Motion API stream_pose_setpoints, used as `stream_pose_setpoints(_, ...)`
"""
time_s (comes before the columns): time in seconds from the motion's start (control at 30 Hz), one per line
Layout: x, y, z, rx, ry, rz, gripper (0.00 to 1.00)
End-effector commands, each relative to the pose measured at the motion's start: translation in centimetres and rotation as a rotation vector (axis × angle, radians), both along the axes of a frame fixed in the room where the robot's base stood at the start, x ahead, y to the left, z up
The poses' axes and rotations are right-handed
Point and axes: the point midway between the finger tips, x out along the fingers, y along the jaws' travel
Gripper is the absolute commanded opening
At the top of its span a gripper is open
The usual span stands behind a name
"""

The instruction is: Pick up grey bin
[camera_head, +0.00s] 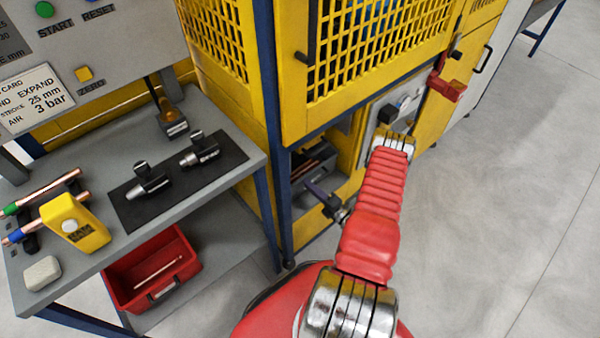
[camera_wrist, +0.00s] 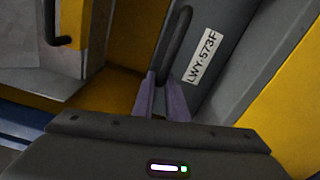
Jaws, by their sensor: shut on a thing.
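The grey bin (camera_wrist: 222,62) shows in the wrist view as a dark grey face with a white label reading LWY-573F. A dark bar handle (camera_wrist: 178,40) stands out from that face. My gripper (camera_wrist: 163,92) has its two purple-grey fingers shut on the lower end of this handle. In the head view my gripper (camera_head: 316,190) reaches into the low opening of the yellow machine. Dark shapes lie inside that opening, but the bin's outline is hard to make out there. Most of the bin is outside the wrist view.
The yellow machine's frame post (camera_head: 267,120) stands left of my gripper. A grey workbench (camera_head: 215,185) at left carries tools, copper tubes and a yellow block (camera_head: 88,232). A red box (camera_head: 180,285) sits on its lower shelf. Floor (camera_head: 490,230) at right is clear.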

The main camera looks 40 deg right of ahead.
Motion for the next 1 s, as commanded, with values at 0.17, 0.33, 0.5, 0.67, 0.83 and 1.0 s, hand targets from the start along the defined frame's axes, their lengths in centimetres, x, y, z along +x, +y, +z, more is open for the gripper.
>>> stream_pose_setpoints(0.17, -0.01, -0.01, -0.09, 0.0, 0.003, -0.001, 0.0)
stream_pose_setpoints(0.33, -0.01, -0.01, -0.12, 0.0, 0.004, -0.002, 0.0)
stream_pose_setpoints(0.5, -0.02, -0.01, -0.15, 0.0, 0.004, -0.002, 0.0)
stream_pose_setpoints(0.67, -0.02, -0.01, -0.17, 0.0, 0.005, -0.002, 0.0)
stream_pose_setpoints(0.83, -0.03, -0.01, -0.2, 0.0, 0.006, -0.002, 0.0)
stream_pose_setpoints(1.0, -0.04, -0.02, -0.22, 0.0, 0.007, -0.002, 0.0)
